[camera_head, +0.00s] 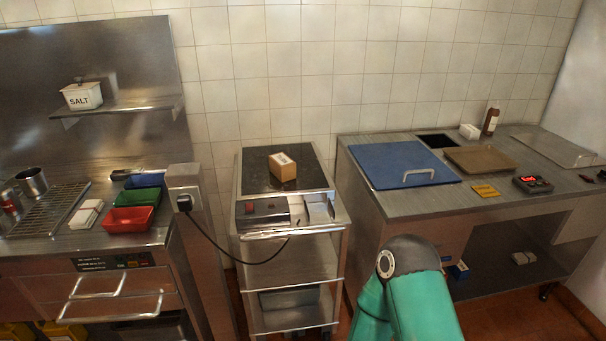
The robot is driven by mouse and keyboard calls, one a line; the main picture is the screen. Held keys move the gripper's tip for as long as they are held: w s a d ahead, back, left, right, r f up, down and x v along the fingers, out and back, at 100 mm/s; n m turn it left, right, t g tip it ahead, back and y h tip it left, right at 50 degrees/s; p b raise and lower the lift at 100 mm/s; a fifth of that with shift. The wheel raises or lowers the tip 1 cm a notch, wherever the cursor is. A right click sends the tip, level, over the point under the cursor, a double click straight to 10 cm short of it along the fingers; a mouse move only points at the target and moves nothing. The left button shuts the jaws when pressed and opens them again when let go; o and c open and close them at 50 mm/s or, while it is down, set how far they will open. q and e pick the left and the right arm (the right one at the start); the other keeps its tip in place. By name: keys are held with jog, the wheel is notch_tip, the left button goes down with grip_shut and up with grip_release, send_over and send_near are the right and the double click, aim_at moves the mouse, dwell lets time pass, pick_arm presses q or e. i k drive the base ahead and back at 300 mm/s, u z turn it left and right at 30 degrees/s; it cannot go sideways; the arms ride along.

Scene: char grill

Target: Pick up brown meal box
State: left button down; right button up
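The brown meal box (282,167) is a small cardboard-coloured block with a white label on top. It sits on the dark top plate of the steel cart (241,218) in the middle of the view. Nothing touches it. Part of my teal arm shows at the bottom right, in front of the right counter. Neither of my grippers is in view.
A counter (372,203) at right holds a blue board (400,160), a brown tray (481,159) and a bottle (491,121). At left are red (129,218) and green (139,197) bins, a grill rack (50,208) and a salt box (82,96) on a shelf. A black cable (222,250) hangs beside the cart.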

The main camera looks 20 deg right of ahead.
aim_at(283, 168)
jog(key=u, duration=0.2)
jog(key=i, duration=0.85)
jog(key=z, duration=0.1)
